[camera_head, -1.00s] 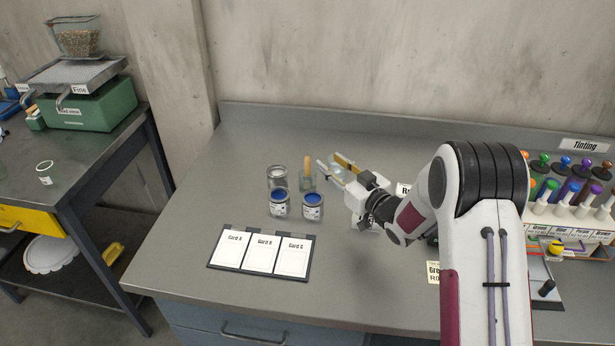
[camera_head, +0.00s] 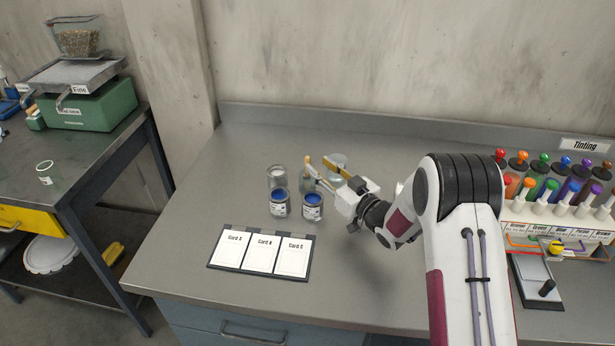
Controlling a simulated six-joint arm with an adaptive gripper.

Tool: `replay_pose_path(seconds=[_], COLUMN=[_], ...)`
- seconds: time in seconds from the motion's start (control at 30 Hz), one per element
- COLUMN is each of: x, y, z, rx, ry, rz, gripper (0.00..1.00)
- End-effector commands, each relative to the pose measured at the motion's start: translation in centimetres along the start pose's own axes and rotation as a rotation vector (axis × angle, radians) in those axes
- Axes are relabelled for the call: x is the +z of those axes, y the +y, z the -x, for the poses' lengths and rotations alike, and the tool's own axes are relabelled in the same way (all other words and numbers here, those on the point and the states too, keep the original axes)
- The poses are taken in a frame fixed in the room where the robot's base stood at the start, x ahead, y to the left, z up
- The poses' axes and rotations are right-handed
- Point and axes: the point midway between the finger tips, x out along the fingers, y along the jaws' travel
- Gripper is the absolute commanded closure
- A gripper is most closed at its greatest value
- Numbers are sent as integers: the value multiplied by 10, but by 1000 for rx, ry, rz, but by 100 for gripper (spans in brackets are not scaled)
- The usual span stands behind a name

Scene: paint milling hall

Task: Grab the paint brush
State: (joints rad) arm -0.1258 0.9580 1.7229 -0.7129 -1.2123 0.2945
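The paint brush shows as a light wooden handle (camera_head: 307,160) standing upright in a small glass jar behind the blue paint cans. Its lower part is partly hidden. My gripper (camera_head: 318,167) reaches in from the right, low over the bench. Its two fingers, one with a yellow face, are spread apart and point left toward the brush. The nearer fingertip overlaps the jar area in the picture. I cannot tell whether it touches the jar or the brush. Nothing is held between the fingers.
A clear round vessel (camera_head: 337,160) is behind my gripper. A card board (camera_head: 262,250) lies in front. The tinting rack (camera_head: 560,205) is at right.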

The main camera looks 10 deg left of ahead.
Motion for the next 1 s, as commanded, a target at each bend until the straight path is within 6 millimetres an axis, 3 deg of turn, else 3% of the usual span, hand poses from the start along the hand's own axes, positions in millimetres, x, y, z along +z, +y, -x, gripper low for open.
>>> replay_pose_path(seconds=[0.57, 1.0], x=[1, 8], y=[-1, -6], z=[-10, -46], rx=[-1, -1], ry=[-1, 1], rz=[0, 0], gripper=[68, 68])
